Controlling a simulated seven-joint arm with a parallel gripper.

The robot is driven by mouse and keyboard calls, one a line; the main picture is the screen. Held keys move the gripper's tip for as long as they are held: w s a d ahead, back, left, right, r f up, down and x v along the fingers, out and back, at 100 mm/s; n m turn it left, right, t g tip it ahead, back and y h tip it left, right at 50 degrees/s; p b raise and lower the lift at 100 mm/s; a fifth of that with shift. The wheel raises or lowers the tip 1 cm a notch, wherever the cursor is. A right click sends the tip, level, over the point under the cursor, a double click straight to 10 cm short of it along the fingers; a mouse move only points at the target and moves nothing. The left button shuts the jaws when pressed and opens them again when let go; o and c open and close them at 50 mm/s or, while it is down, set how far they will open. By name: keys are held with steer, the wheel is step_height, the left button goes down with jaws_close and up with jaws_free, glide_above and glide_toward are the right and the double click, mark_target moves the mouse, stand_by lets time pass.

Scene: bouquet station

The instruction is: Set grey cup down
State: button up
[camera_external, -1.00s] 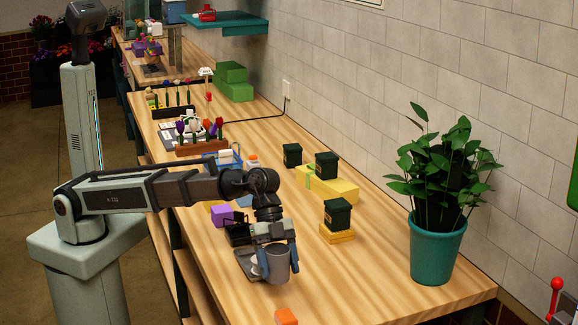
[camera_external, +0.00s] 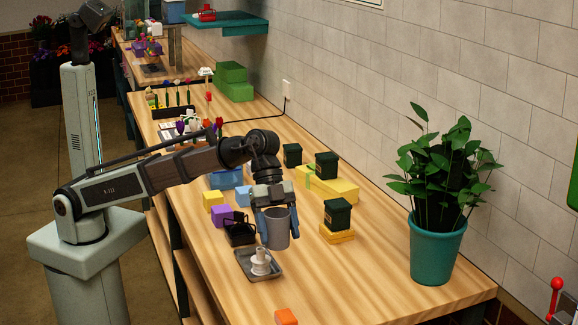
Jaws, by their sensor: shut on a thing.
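The grey cup (camera_external: 280,230) is upright between the fingers of my gripper (camera_external: 277,226). My gripper points down and is shut on it. The cup is over the wooden table, behind and to the right of a grey tray (camera_external: 270,274) that holds a white object (camera_external: 261,261). I cannot tell whether the cup's base touches the table.
A black open container (camera_external: 240,235) and a purple block (camera_external: 222,215) are close on the left. A large potted plant (camera_external: 437,251) stands farther right. The table's front right is mostly clear.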

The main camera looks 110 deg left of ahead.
steer(key=w+a+n+t+y, duration=0.1)
steer(key=w+a+n, duration=0.25)
steer(key=a, duration=1.15)
steer(key=s+a+n+y, duration=0.2)
steer(key=s+a+n, duration=0.1)
steer(key=a, duration=1.7)
steer(key=s+a+n+y, duration=0.2)
steer(key=a+n, duration=0.1)
steer(key=a, duration=1.7)
steer(key=s+a+n+y, duration=0.1)
steer(key=s+a+n, duration=0.1)
steer(key=s+a, duration=0.55)
steer(key=s+a+n+y, duration=0.1)
steer(key=s+a, duration=0.4)
steer(key=a, duration=0.6)
steer(key=s+a+n+y, duration=0.1)
steer(key=s+a+n, duration=0.1)
steer(key=s+a, duration=0.55)
steer(key=s+a+n+g+y, duration=0.1)
steer(key=s+a+n, duration=0.3)
steer(key=s+a, duration=1.2)
steer(key=shift+m, duration=0.25)
steer(key=shift+f, duration=7.55)
steer(key=shift+f, duration=0.15)
